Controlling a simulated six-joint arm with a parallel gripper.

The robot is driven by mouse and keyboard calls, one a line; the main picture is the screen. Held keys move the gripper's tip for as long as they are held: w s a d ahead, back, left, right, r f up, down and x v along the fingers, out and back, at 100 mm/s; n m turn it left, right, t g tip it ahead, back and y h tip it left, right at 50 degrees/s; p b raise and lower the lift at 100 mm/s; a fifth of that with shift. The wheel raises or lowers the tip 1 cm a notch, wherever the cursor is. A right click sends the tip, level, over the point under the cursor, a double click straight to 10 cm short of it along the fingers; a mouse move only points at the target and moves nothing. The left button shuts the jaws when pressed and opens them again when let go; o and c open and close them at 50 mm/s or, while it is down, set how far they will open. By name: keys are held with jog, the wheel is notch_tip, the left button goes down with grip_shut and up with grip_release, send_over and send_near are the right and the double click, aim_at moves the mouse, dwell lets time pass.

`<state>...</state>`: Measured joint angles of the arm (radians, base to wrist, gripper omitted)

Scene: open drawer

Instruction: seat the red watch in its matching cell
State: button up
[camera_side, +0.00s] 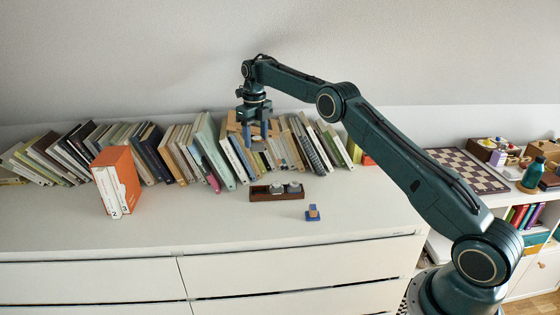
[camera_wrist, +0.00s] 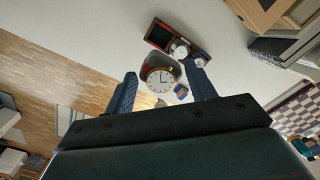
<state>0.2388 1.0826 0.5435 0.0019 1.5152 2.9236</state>
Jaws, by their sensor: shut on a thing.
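My gripper (camera_wrist: 162,71) is shut on the red watch (camera_wrist: 160,79), which has a round white face, a gold rim and a dark reddish band. The watch sits between the two fingertips in the wrist view. In the side view my gripper (camera_side: 261,142) is in the air above and behind the watch box, and the watch is hard to make out there. The dark wooden watch box (camera_side: 277,197) stands on the white top. Its left cell looks empty and red-lined in the wrist view (camera_wrist: 159,36). Silvery round watches fill the cells to its right.
A small blue stand with an orange part (camera_side: 313,213) is right of and in front of the box. A row of leaning books (camera_side: 205,150) runs along the wall behind. An orange box file (camera_side: 122,172) stands at the left. The front middle is clear.

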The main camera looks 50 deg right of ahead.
aim_at(256, 150)
notch_tip(256, 150, down, 17)
jog(key=shift+f, duration=0.15)
dwell(0.8)
jog(key=shift+f, duration=0.15)
jog(key=o, duration=1.1)
notch_tip(256, 150, up, 12)
jog(key=shift+f, duration=0.15)
jog(key=shift+r, duration=0.3)
